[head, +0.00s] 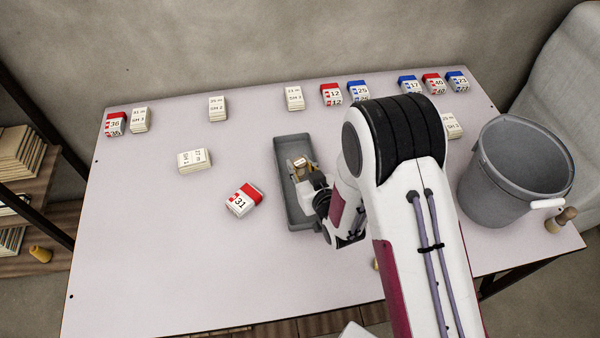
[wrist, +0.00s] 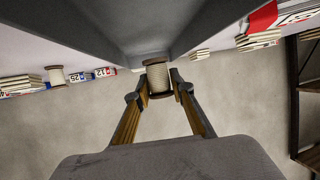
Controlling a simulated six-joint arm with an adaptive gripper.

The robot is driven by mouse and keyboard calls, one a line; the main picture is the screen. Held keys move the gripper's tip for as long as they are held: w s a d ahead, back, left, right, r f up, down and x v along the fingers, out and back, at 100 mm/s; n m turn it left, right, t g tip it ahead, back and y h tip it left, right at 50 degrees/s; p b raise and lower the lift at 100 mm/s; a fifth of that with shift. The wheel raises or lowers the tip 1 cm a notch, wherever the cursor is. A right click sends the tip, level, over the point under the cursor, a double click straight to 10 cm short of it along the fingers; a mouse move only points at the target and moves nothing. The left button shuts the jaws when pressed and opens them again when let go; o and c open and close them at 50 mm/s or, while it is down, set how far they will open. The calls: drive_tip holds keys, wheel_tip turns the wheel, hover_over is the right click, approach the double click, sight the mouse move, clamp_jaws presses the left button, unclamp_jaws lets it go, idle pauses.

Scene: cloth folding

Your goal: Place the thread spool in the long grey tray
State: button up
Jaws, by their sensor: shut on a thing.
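The thread spool (wrist: 158,78), cream thread with brown wooden ends, is between the fingertips of my gripper (wrist: 157,88) in the wrist view. My gripper is shut on it. In the head view the spool (head: 299,161) and my gripper (head: 304,170) are over the long grey tray (head: 291,143), within its outline. The tray's walls (wrist: 212,28) rise on both sides of the spool in the wrist view. I cannot tell whether the spool touches the tray floor. My arm hides part of the tray's right side.
A red-and-white pack marked 31 (head: 243,200) lies left of the tray, a white pack (head: 194,161) beyond it. Several packs (head: 331,95) line the back edge. A grey bucket (head: 520,165) stands at the right. The table's front left (head: 150,270) is clear.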

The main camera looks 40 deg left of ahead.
sight(302, 177)
drive_tip(key=shift+f, duration=1.95)
drive_tip(key=o, duration=1)
drive_tip(key=shift+f, duration=0.1)
drive_tip(key=shift+c, duration=0.2)
drive_tip(key=shift+v, duration=6.05)
drive_tip(key=shift+w+r, duration=0.15)
drive_tip(key=shift+r, duration=0.05)
